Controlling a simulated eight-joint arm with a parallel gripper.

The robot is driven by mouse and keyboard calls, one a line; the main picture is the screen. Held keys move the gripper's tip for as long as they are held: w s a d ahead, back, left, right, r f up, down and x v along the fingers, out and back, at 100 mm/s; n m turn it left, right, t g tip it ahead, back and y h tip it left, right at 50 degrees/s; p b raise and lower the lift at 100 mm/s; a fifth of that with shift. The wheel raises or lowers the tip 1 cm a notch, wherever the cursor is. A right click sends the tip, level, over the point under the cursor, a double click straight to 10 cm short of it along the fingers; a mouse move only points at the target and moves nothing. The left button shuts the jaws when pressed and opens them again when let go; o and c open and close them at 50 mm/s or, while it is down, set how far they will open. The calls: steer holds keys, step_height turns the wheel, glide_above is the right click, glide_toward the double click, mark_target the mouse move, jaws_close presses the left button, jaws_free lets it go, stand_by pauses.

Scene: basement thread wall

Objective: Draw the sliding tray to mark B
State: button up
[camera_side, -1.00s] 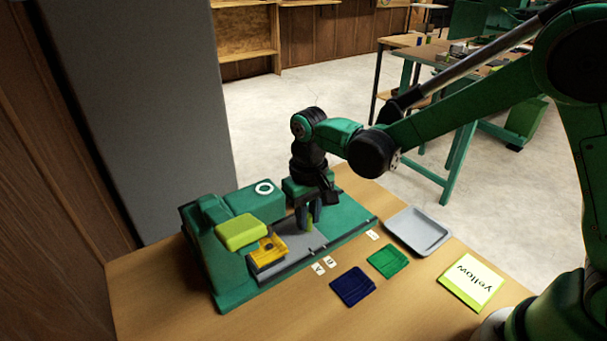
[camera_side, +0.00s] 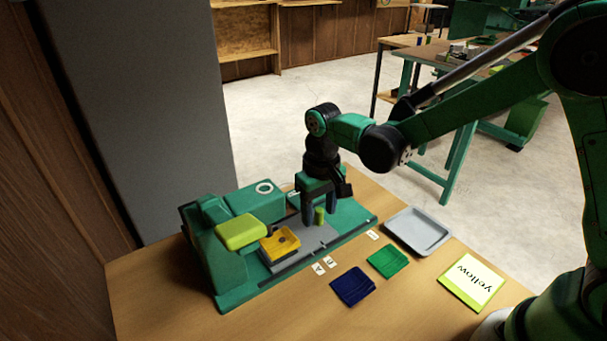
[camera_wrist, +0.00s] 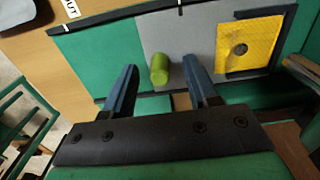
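The grey sliding tray (camera_side: 318,236) lies in the green fixture (camera_side: 235,290), carrying a yellow block (camera_side: 281,244) at its left part. An upright yellow-green peg (camera_side: 319,216) stands on the tray. My gripper (camera_side: 319,207) is above the tray with its fingers either side of the peg. In the wrist view the peg (camera_wrist: 160,70) sits between the spread fingers (camera_wrist: 160,68), with a gap on each side, so the gripper is open. The mark B card (camera_side: 329,261) lies in front of the fixture, right of the mark A card (camera_side: 318,269). Exact alignment of tray and mark is too small to tell.
A third small card (camera_side: 373,235) lies farther right. A lime block (camera_side: 241,233) sits on the fixture. Blue (camera_side: 353,286) and green (camera_side: 388,261) pads, a grey dish (camera_side: 418,231) and a "yellow" sign (camera_side: 471,281) lie on the bench.

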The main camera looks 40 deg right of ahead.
steer(key=shift+r, duration=3.05)
step_height(320, 180, up, 4)
steer(key=shift+f, duration=0.1)
steer(key=shift+c, duration=0.2)
